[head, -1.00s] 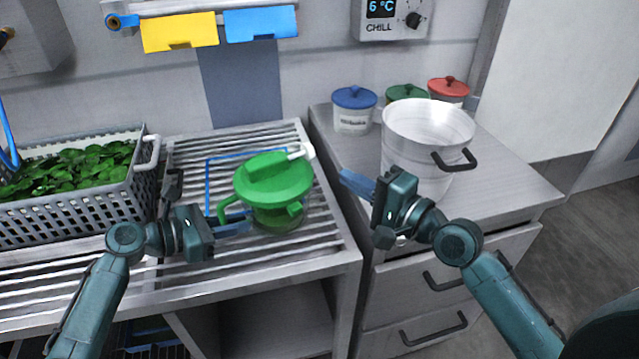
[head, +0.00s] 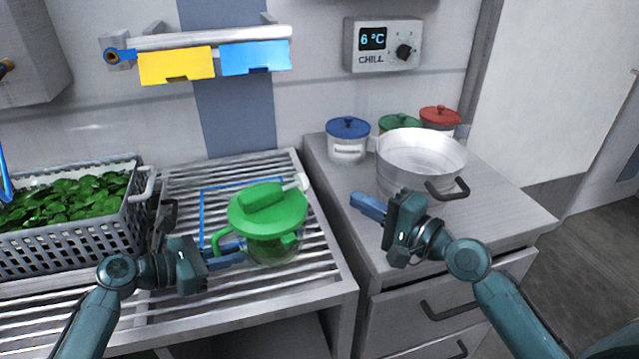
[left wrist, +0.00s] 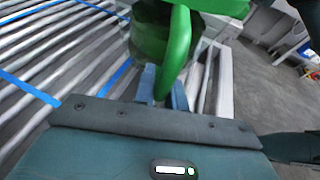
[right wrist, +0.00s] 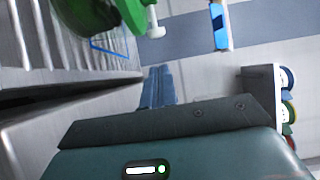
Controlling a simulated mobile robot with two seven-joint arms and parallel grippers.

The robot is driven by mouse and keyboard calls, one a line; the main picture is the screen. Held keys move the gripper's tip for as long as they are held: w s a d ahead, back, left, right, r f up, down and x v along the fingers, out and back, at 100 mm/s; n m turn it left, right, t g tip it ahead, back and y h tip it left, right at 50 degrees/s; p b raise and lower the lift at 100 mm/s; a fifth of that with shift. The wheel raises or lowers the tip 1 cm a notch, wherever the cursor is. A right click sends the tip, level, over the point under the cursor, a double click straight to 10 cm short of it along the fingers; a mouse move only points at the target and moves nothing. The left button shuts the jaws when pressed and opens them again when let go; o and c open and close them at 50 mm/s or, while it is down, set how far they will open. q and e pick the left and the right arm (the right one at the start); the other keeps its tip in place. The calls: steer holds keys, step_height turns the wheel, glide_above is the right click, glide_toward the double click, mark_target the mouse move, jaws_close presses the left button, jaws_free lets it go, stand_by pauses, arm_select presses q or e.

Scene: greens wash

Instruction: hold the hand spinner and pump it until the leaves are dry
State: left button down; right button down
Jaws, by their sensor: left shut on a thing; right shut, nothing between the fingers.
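The hand spinner (head: 268,212) stands upright on the slatted rack, with a green lid, a green side handle and a clear bowl with green inside. A pale knob (head: 302,182) sticks out at its lid's right side. My left gripper (head: 238,257) is shut on the spinner's green handle, which shows between the blue fingers in the left wrist view (left wrist: 177,55). My right gripper (head: 362,203) is shut and empty, in the air right of the spinner. In the right wrist view its blue fingers (right wrist: 158,87) are together, below the spinner's knob (right wrist: 155,24).
A grey basket (head: 75,240) of green leaves stands left on the slatted rack (head: 310,262). A pot (head: 420,165) with black handles stands on the right counter, with lidded jars behind it (head: 347,140). A blue outline (head: 203,215) marks the rack around the spinner.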

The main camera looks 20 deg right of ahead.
mark_target(297, 185)
steer(key=x, duration=1)
steer(key=shift+s+a, duration=0.3)
steer(key=shift+a, duration=0.6)
steer(key=shift+s+a, duration=0.3)
steer(key=shift+a, duration=0.65)
steer(key=v, duration=1)
steer(key=shift+d, duration=0.15)
steer(key=shift+w, duration=0.1)
